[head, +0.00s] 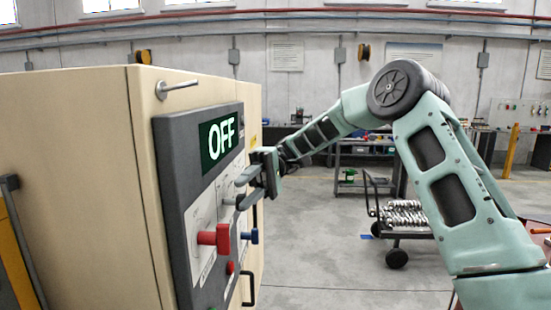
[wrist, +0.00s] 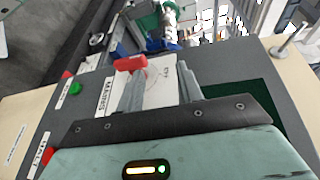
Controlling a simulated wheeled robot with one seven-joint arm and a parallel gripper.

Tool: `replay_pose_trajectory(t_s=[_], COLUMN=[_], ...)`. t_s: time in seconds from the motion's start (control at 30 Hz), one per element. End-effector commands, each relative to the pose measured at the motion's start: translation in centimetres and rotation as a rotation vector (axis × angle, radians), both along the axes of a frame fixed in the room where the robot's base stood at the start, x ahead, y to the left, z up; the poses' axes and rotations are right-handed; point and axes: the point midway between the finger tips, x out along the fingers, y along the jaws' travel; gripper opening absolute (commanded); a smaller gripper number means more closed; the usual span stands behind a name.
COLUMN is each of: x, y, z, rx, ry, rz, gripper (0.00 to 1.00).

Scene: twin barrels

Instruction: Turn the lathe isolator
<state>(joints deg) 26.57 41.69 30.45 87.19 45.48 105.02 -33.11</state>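A grey control panel (head: 178,170) is on the cream cabinet, with a lit display (head: 220,138) reading OFF. A red handle (head: 215,236) sticks out of the panel, with a blue handle (head: 251,236) farther along. I cannot read which label says lathe. My gripper (head: 239,191) is in front of the panel, above the red handle in the head view. In the wrist view its two fingers (wrist: 160,72) are apart with nothing held between them. The red handle (wrist: 130,63) shows just past the left fingertip; whether they touch is unclear.
A red button (head: 230,267) is below the red handle, and a green button (wrist: 76,88) shows in the wrist view. A loaded cart (head: 400,234) stands behind my arm. The floor between is clear.

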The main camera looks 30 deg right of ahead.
Motion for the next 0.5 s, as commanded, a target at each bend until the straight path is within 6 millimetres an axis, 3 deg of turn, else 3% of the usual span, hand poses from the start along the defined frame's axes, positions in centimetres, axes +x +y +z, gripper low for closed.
replay_pose_trajectory(t_s=[0.5], x=[1.8], y=[-2.9], z=[0.9], rx=[-0.002], ry=[0.001], rz=[-0.002], gripper=[0.36])
